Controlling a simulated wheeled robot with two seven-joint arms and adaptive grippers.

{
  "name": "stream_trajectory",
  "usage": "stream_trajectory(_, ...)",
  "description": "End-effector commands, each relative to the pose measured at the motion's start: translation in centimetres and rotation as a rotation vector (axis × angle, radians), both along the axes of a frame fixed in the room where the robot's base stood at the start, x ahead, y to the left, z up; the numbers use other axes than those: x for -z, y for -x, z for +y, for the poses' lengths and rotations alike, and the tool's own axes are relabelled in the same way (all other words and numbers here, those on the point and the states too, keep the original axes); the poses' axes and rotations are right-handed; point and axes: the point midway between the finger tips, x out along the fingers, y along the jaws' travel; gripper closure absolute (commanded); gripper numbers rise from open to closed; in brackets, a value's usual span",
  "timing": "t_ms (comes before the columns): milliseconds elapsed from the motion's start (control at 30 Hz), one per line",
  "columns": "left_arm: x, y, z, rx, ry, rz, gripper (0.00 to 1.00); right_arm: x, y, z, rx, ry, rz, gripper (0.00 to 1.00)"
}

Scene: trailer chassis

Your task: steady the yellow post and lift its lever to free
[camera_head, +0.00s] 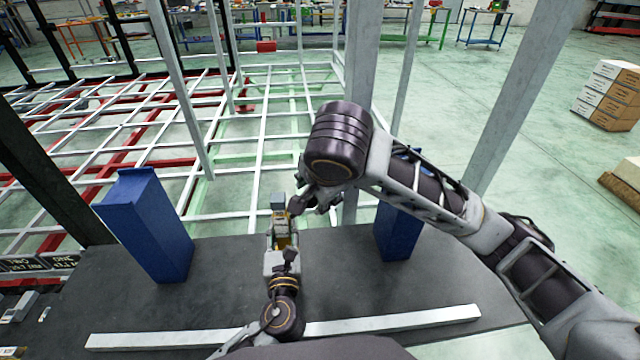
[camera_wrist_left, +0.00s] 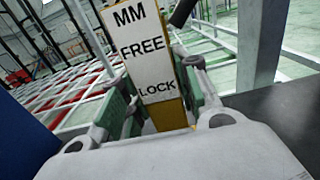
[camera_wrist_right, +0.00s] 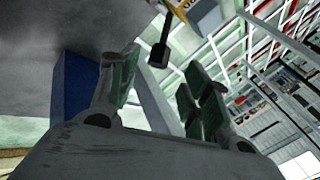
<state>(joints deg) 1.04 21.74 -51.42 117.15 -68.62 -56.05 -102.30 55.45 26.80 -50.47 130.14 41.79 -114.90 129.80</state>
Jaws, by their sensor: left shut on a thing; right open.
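The yellow post (camera_head: 283,242) stands upright at the far edge of the dark platform, with a grey top. In the left wrist view its white label (camera_wrist_left: 143,50) reads MM, FREE and LOCK. My left gripper (camera_wrist_left: 155,105) is shut on the post's lower part, one green-padded finger on each side. The dark lever (camera_wrist_left: 181,12) sticks out at the post's upper right; it also shows in the right wrist view (camera_wrist_right: 159,52), beside the yellow post (camera_wrist_right: 207,14). My right gripper (camera_wrist_right: 160,85) is open and empty, with the lever just beyond its fingertips, apart from them.
Blue blocks stand left (camera_head: 148,225) and right (camera_head: 398,232) of the post on the dark platform (camera_head: 220,300). A white bar (camera_head: 400,322) lies along the near side. A thick grey upright (camera_head: 361,60) rises behind my right gripper. The white chassis frame spreads beyond.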

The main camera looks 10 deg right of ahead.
Motion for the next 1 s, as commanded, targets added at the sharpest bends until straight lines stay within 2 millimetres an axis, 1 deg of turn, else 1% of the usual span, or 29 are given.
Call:
stream_trajectory(567,0.0,0.0,0.0,-0.001,0.0,0.0,1.0,-3.0,1.8,-0.2,-0.001,0.002,-0.003,0.52)
stream_trajectory(733,0.0,0.0,0.0,-0.001,0.0,0.0,1.0,-3.5,2.2,-0.3,0.0,0.001,-0.001,0.52)
stream_trajectory(1000,0.0,0.0,0.0,-0.001,0.0,0.0,1.0,-3.7,2.4,-0.3,0.0,0.001,0.002,0.52)
